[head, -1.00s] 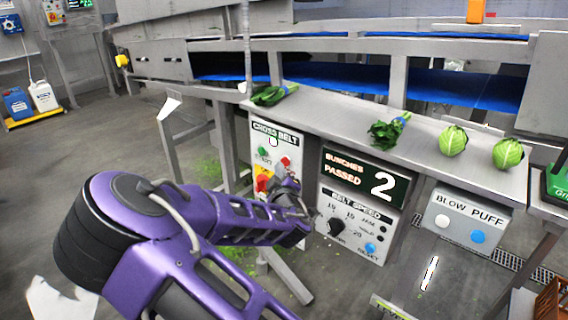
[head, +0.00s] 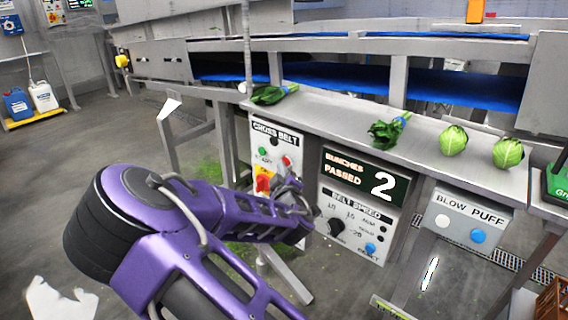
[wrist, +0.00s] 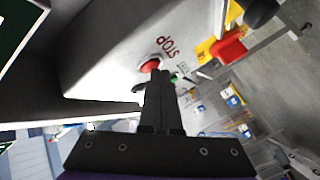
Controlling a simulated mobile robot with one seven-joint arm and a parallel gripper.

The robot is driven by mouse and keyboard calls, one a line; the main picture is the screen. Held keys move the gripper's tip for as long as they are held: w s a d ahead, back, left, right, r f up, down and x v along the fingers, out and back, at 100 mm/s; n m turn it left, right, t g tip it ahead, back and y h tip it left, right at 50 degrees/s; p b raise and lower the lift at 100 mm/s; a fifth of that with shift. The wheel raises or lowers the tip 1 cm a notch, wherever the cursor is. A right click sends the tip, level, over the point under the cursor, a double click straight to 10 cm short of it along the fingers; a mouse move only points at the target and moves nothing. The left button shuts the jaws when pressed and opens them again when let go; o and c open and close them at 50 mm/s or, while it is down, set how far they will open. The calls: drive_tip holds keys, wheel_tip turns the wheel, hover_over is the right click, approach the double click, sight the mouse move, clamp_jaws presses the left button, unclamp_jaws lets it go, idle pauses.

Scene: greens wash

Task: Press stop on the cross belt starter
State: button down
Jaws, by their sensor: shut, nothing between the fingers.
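The cross belt starter (head: 272,134) is a pale box under the bench edge, with a green start button (head: 263,152), a red stop button (head: 287,161) and a red-and-yellow switch (head: 263,183). In the wrist view the red stop button (wrist: 150,66) sits beside the word STOP, just past my fingertips. My gripper (wrist: 155,75) is shut and empty, its tips at or very near the button's lower edge. I cannot tell whether they touch it. In the head view my arm covers the lower part of the starter box, and my fingertips are hard to make out.
To the right are the bunches display (head: 366,178) showing 2, the belt speed panel (head: 350,220) and the blow puff box (head: 467,222). Greens (head: 388,131) and two round heads (head: 454,139) lie on the bench. A bench leg (head: 287,277) stands below my arm.

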idle(0.3)
drive_tip(key=shift+s+a, duration=0.6)
drive_tip(key=s+a, duration=0.3)
drive_tip(key=shift+s+a, duration=0.25)
drive_tip(key=shift+s, duration=0.05)
idle(0.7)
